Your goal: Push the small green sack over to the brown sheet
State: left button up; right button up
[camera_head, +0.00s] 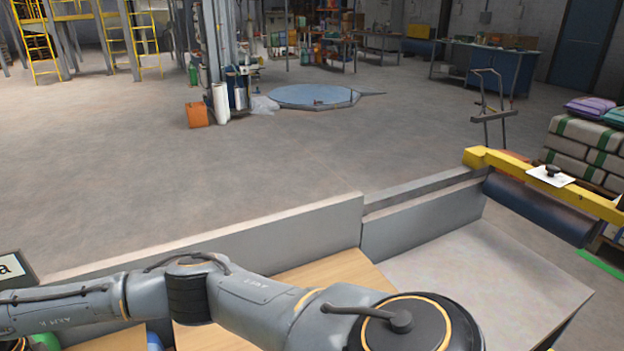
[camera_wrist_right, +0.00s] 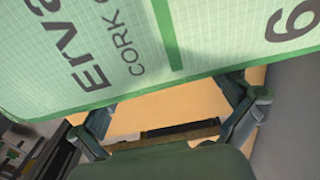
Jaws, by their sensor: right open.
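In the right wrist view, a light green sack (camera_wrist_right: 120,45) with a darker green stripe and dark printed lettering fills the top, very close. My right gripper (camera_wrist_right: 170,105) is open, its two fingers apart at the sack's near edge. No part of the sack is held between them; I cannot tell whether they touch it. A tan surface (camera_wrist_right: 180,105) shows between the fingers. In the head view, a tan surface (camera_head: 335,277) lies behind my arm; I cannot tell whether it is the brown sheet. Neither gripper shows in the head view.
A grey raised edge (camera_head: 230,238) runs along the far side of the worktop. A pale grey surface (camera_head: 480,275) lies at right, beside a dark roller (camera_head: 540,210) under a yellow bar (camera_head: 590,197). A small green piece (camera_head: 45,341) shows at bottom left, mostly hidden.

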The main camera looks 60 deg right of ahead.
jog(key=shift+s+d+r+p, duration=0.15)
jog(key=shift+s+d+p, duration=0.15)
jog(key=shift+d+p, duration=0.15)
jog(key=shift+s+d+p, duration=0.4)
jog(key=shift+s+d, duration=0.2)
jog(key=shift+d, duration=0.15)
pick_arm(q)
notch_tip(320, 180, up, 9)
jog(key=p, duration=0.7)
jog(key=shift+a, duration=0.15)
pick_arm(e)
notch_tip(320, 180, up, 13)
jog(key=shift+r, duration=0.15)
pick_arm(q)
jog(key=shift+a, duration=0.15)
